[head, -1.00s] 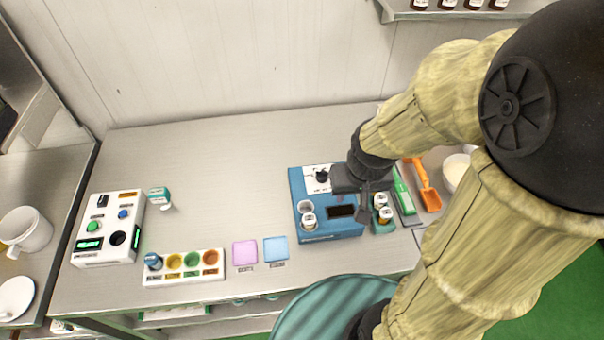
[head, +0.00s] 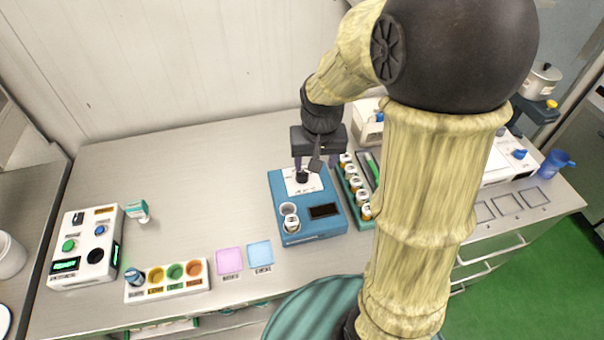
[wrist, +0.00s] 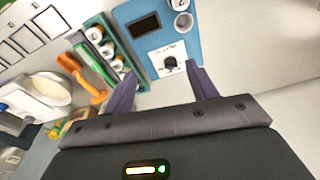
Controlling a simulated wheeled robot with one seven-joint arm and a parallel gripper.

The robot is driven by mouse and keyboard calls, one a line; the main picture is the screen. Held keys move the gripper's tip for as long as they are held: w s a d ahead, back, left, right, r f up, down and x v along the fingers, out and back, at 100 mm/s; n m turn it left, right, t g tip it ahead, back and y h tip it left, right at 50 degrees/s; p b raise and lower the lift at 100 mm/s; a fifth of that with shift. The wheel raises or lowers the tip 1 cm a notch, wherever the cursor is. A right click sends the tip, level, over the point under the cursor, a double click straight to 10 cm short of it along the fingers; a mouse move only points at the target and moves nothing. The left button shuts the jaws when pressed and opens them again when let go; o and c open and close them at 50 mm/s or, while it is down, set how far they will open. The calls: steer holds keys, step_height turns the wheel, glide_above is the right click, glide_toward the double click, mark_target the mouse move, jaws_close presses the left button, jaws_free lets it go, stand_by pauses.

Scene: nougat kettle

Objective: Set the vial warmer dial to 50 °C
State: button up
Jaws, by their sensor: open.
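The blue vial warmer (head: 288,246) stands on the steel counter, with a dark display (head: 324,211) and two round wells at its front left, one of them holding a capped vial (head: 291,225). Its black dial (head: 302,177) sits on a white printed plate at the back; the markings are too small to read. In the wrist view the dial (wrist: 170,65) shows ahead of the fingers, nearer the right one. My gripper (head: 316,163) is open and empty, above the back of the warmer. Its two fingers (wrist: 163,80) are apart and I see no contact with the dial.
A green rack (head: 365,225) with several vials stands close on the warmer's right. A pink pad (head: 229,261) and a blue pad (head: 260,254) lie to the left. The counter behind and left of the warmer (head: 200,180) is clear.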

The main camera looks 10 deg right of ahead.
mark_target(302, 175)
steer(key=w+f+m+g+b, duration=0.1)
steer(key=w+m+b, duration=0.1)
steer(key=w, duration=1)
steer(key=shift+w+f+m+g, duration=0.15)
steer(key=shift+w+m+g, duration=0.15)
steer(key=shift+m+g, duration=0.15)
steer(key=shift+f, duration=0.1)
step_height(302, 175, down, 17)
steer(key=p, duration=0.3)
steer(key=shift+f, duration=0.15)
steer(key=shift+c, duration=0.2)
steer(key=c, duration=1)
